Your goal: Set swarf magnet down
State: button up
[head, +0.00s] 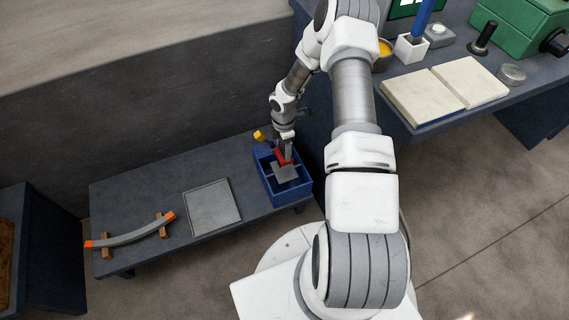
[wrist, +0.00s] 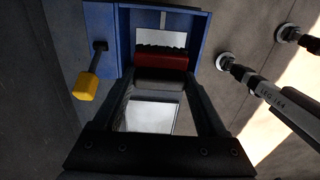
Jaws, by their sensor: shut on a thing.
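My gripper (head: 286,152) is shut on a red piece (head: 281,157), which I take to be the swarf magnet. In the wrist view the red piece (wrist: 161,61) lies across my fingertips (wrist: 163,77), with a dark jagged fringe along its far edge. It is at the blue box (head: 270,190) on the low bench. A grey plate (head: 286,174) shows at the box opening, just below the gripper. I cannot tell whether the magnet touches the box or the plate. The blue box also fills the top of the wrist view (wrist: 122,20).
A yellow knob (head: 259,135) on a dark stem sticks out beside the box. A flat grey tray (head: 212,207) lies left of it on the bench (head: 160,190). Further left, a curved bar (head: 135,236) with orange ends rests on wooden blocks.

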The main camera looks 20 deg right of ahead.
notch_tip(320, 180, down, 8)
jog(key=shift+f+b, duration=0.1)
jog(key=shift+b, duration=0.95)
jog(key=o, duration=1.4)
jog(key=shift+f, duration=0.1)
